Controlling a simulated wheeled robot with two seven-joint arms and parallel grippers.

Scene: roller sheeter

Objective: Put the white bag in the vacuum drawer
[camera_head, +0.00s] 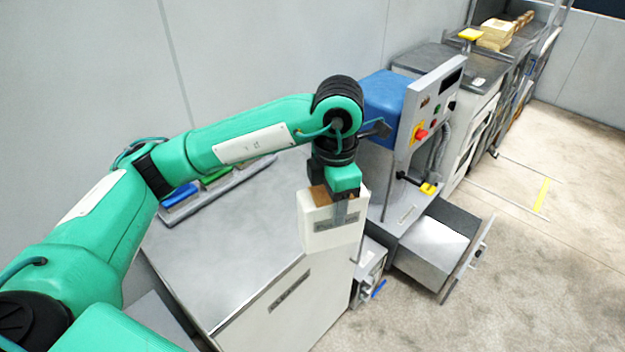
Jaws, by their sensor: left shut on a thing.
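The white bag (318,232) is a pale, box-like pack with a brown top and a grey mark on its front. My left gripper (340,208) points down and is shut on its top, with one grey finger lying over the front face. The bag hangs near the right front edge of the grey-topped cabinet; whether it touches the cabinet is unclear. The vacuum drawer (425,248) is pulled open at the lower right of the machine, to the right of and below the bag. Its visible inside looks pale and empty. My right gripper is out of view.
The grey cabinet top (225,255) is mostly clear, with a rack of blue and green items (205,185) at its back. The machine's blue housing (383,97) and upright control panel (425,115) stand behind the drawer. Open floor (540,270) lies to the right.

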